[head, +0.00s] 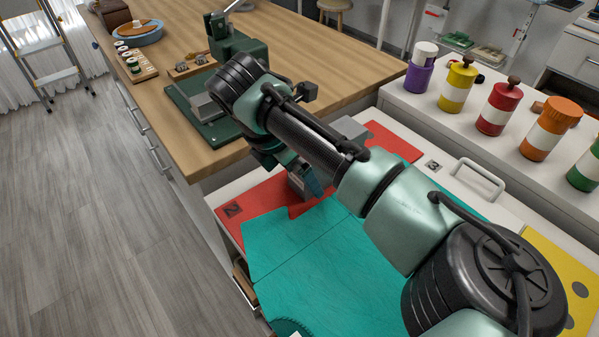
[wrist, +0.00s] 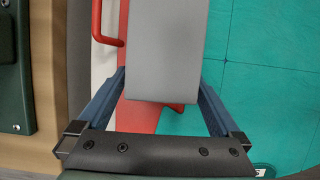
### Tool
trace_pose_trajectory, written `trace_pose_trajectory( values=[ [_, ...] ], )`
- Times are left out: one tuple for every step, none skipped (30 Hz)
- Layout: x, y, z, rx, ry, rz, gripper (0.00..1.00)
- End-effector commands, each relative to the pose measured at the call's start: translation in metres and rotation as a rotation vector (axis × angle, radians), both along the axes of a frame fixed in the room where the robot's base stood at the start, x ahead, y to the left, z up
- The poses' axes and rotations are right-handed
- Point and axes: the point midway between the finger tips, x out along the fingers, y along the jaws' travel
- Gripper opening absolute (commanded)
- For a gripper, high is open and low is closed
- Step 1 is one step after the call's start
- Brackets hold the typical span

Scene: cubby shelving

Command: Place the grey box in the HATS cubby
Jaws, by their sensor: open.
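The grey box (wrist: 165,45) fills the top middle of the wrist view, over a red and teal surface. My gripper (wrist: 162,82) is open, with one blue finger on each side of the box's near end. I cannot tell whether either finger touches it. My gripper's blue finger (head: 311,181) points down at the red and teal surface. No cubby labelled HATS can be made out in either view.
A wooden bench (head: 300,50) with a dark green device (head: 230,42) stands behind. A teal sheet (head: 310,250) covers the surface below my arm, beside red panels (head: 262,203). Several coloured canisters line a white counter (head: 430,110) at right. Open floor lies left.

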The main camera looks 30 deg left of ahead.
Motion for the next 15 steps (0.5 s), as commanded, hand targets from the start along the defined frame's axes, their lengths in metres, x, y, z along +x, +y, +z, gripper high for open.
trace_pose_trajectory(
  values=[
    [-0.003,0.002,0.01,0.004,-0.002,0.003,1.0],
    [-0.005,0.003,0.015,0.002,-0.002,0.003,1.0],
    [-0.008,0.004,0.022,0.003,-0.002,0.004,1.0],
    [-0.01,0.004,0.028,0.003,-0.002,0.004,1.0],
    [-0.013,0.006,0.035,0.003,-0.002,0.005,1.0],
    [-0.016,0.006,0.043,0.002,-0.002,0.004,1.0],
    [-0.018,0.007,0.049,0.003,-0.002,0.004,1.0],
    [-0.021,0.008,0.055,0.002,-0.003,0.004,1.0],
    [-0.024,0.009,0.063,0.003,-0.002,0.004,1.0],
    [-0.026,0.01,0.069,0.002,-0.002,0.003,1.0],
    [-0.029,0.011,0.074,0.002,-0.002,0.003,1.0],
    [-0.031,0.011,0.081,0.002,-0.002,0.003,1.0],
    [-0.033,0.012,0.085,0.002,-0.002,0.004,1.0],
    [-0.035,0.012,0.089,0.002,-0.002,0.003,1.0],
    [-0.036,0.013,0.093,0.002,-0.001,0.003,1.0]
  ],
)
